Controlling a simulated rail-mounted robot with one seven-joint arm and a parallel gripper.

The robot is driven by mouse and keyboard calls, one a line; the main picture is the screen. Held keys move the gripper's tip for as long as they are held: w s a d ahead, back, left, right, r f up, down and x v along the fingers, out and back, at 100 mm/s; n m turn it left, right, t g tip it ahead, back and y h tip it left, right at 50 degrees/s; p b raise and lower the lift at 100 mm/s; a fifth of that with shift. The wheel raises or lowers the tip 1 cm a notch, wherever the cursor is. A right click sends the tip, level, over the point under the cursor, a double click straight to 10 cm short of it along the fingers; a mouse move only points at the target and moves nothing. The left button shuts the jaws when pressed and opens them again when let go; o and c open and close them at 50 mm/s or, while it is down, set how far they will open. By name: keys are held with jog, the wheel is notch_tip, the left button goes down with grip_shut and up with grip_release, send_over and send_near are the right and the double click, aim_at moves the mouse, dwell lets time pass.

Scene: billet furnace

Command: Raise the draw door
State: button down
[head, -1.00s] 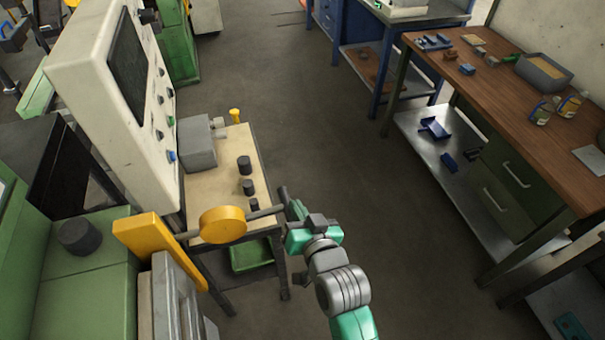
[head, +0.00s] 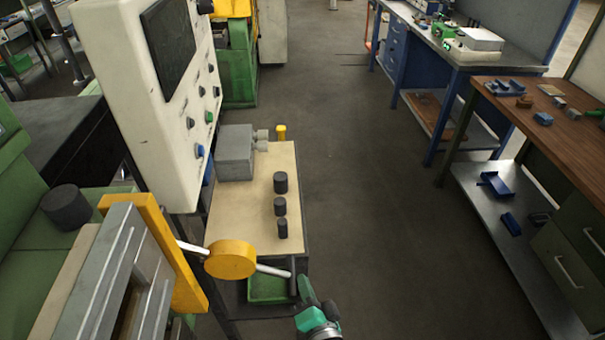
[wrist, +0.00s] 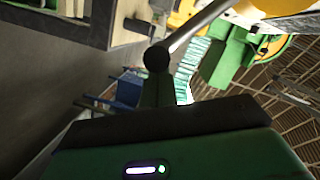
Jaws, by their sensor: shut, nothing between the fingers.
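A lever with a round yellow hub (head: 230,259) and a metal rod sticks out from a yellow plate (head: 170,250) at the lower left of the head view. A grey ribbed panel (head: 105,275), perhaps the draw door, stands beside that plate. The rod ends in a dark handle (head: 293,276); its round end shows in the wrist view (wrist: 157,57). My gripper (head: 306,288) is shut and empty, close beside the handle; whether it touches cannot be told. In the wrist view a gripper finger (wrist: 157,88) shows just below the handle end.
A white control panel (head: 150,95) stands above the lever. Behind the lever is a small table (head: 258,225) with several dark cylinders and a grey box (head: 235,152). A wooden workbench (head: 500,95) is at the right. The floor (head: 375,220) between is clear.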

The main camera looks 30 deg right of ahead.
jog(key=shift+w+a+f, duration=0.1)
jog(key=shift+a+f, duration=0.1)
jog(key=shift+f, duration=0.3)
jog(key=shift+a+f, duration=0.1)
jog(key=s+d+r+b, duration=0.1)
jog(key=s+r, duration=0.3)
jog(key=s, duration=0.7)
jog(key=shift+s+d, duration=0.15)
jog(key=shift+d, duration=0.25)
